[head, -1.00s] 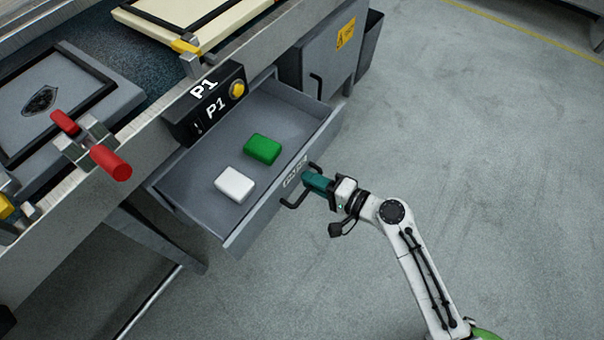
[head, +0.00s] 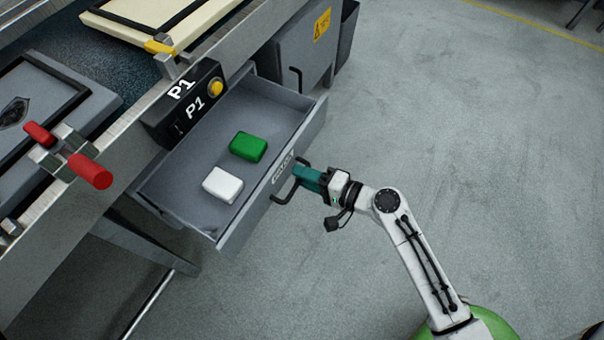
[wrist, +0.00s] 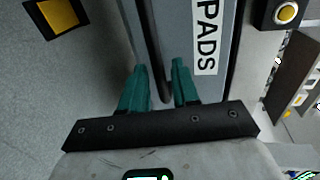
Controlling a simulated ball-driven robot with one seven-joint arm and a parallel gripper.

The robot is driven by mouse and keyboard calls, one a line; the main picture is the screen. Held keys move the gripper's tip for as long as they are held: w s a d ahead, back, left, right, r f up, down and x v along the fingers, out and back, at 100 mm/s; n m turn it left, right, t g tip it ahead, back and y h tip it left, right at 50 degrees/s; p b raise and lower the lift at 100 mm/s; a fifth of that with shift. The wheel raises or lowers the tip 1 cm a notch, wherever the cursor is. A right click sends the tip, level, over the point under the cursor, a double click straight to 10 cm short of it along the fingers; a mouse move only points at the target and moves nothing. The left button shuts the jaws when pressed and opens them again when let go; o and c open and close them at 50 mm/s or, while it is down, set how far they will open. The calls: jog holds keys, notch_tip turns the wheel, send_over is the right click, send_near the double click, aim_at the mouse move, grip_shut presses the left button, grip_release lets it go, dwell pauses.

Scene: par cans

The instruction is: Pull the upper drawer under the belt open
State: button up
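The upper drawer (head: 268,217) under the belt stands pulled well out, its inside in view. Its front bears a white label that reads PADS in the wrist view (wrist: 206,38). My gripper (head: 300,176) is at the dark bar handle (head: 283,196) on the drawer front. In the wrist view its teal fingers (wrist: 160,80) are close together, one on each side of the handle bar (wrist: 157,55), and appear shut on it. The exact contact is hard to see. A green block (head: 248,146) and a white block (head: 222,185) lie in the drawer.
A black P1 box with a yellow button (head: 215,88) hangs on the belt's rail above the drawer. A grey cabinet (head: 300,50) with its own handle stands behind it. A red-handled clamp (head: 89,171) sits on the rail. The floor to the right is clear.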

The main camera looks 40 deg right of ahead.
jog(key=v, duration=1)
jog(key=shift+p, duration=0.4)
jog(key=s+a+f+n+g+y, duration=0.1)
jog(key=s+a+f+n+g, duration=0.25)
jog(key=a+n+g, duration=0.4)
jog(key=s+d+r+n+g+h, duration=0.1)
jog(key=s+d+n+g+h, duration=0.4)
jog(key=d+n+g+h, duration=0.1)
notch_tip(320, 180, up, 24)
jog(key=p, duration=2.3)
jog(key=shift+d+f, duration=0.2)
